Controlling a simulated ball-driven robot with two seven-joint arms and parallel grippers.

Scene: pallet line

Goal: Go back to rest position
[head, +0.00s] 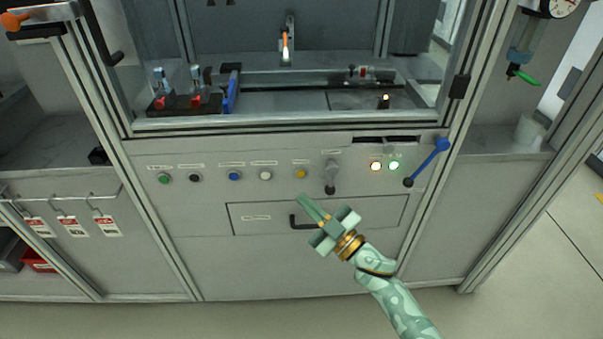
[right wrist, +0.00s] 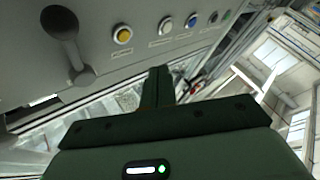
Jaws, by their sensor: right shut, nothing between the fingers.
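My right gripper (head: 312,207) is shut and empty in the head view, in front of the drawer panel of the grey machine (head: 300,265). Its fingers point up and to the left, below the button row. In the right wrist view the closed fingers (right wrist: 159,86) show at the middle, with the panel's buttons beyond them. No contact with the panel can be made out. My left gripper is in neither view.
The panel carries several buttons, among them an orange one (head: 301,174), a dark rotary handle (head: 330,178) and a blue lever (head: 428,162). A black drawer handle (head: 301,222) is close to my right gripper. Floor (head: 520,250) lies open at right.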

